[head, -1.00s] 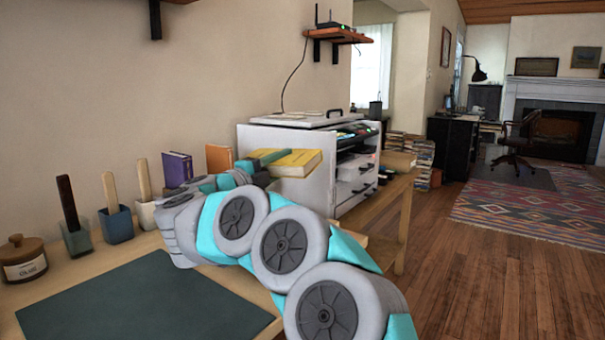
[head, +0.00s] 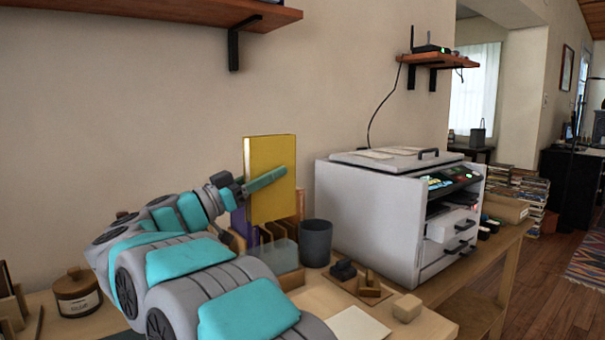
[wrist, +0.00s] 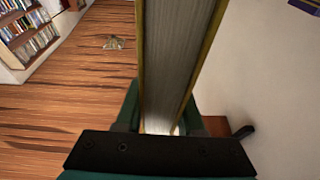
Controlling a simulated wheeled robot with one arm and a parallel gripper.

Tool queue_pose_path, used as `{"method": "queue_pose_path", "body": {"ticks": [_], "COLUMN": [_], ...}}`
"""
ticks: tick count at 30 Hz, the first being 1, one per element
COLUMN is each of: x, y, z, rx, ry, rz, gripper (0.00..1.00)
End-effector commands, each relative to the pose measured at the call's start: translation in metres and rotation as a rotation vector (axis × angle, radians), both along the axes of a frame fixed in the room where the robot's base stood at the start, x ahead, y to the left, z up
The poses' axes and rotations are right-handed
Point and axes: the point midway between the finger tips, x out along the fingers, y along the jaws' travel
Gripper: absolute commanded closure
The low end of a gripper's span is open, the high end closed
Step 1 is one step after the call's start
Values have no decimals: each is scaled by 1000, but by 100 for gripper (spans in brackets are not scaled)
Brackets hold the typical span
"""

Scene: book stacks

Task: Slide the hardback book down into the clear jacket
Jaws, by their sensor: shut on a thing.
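The yellow hardback book (head: 270,160) stands upright in my gripper (head: 265,181), its cover facing the head camera. One green finger lies across the front cover. In the wrist view the book (wrist: 178,50) runs between the two fingers of my gripper (wrist: 162,115), with its pale page block between yellow covers. A see-through box-like piece, which looks like the clear jacket (head: 278,258), stands on the table below the book. The book's lower edge is close above or behind its top; I cannot tell whether it has entered. My arm hides part of this area.
A dark grey cup (head: 316,243) stands just right of the clear piece. A white printer (head: 370,215) stands farther right. Small wooden blocks (head: 407,307) lie at the front, and a lidded jar (head: 77,293) at left.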

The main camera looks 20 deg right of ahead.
Motion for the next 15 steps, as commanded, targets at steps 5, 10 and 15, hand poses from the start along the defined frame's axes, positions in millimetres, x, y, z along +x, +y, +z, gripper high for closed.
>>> {"method": "queue_pose_path", "body": {"ticks": [5,10,15], "x": [-1,-1,-1], "y": [11,11,11], "z": [2,2,2], "rx": [-6,-4,-3], "ry": [20,19,19], "rz": [-7,-7,-6], "gripper": [100,100,100]}}
